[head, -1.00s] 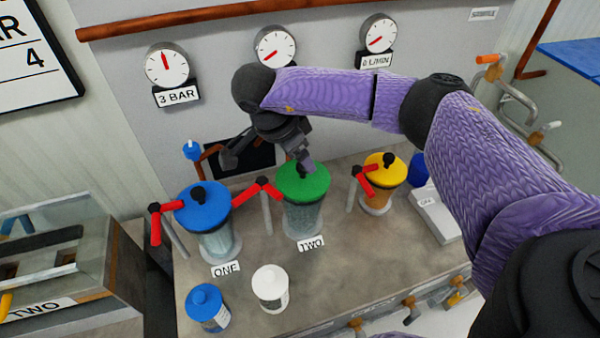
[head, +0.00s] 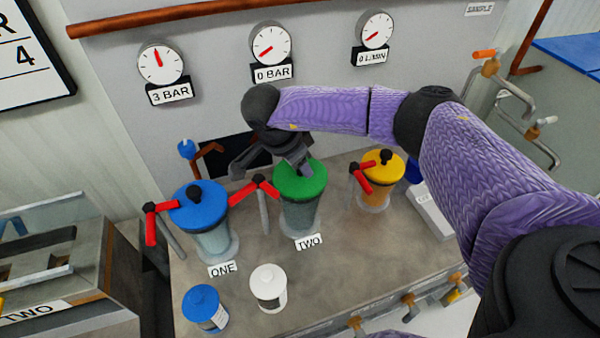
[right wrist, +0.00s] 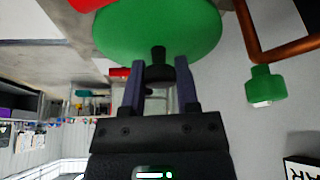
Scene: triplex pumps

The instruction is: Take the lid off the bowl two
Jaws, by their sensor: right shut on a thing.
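Bowl two (head: 299,214) is a clear cylinder behind the label TWO, in the middle of the bench. Its green lid (head: 316,184) sits on its top; the lid also shows in the right wrist view (right wrist: 160,35). My right gripper (head: 304,170) is at the top of the lid. In the right wrist view its two fingers (right wrist: 160,75) are shut on the black knob (right wrist: 158,58) of the lid. In the head view the gripper hides the knob. My left gripper is not in view.
Red-handled clamps (head: 262,183) stand by the bowls; bowl two's clamp is left of its lid. Blue-lidded bowl one (head: 208,235) is on the left, a yellow-lidded bowl (head: 375,190) on the right. Blue (head: 203,309) and white (head: 268,288) jars stand in front.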

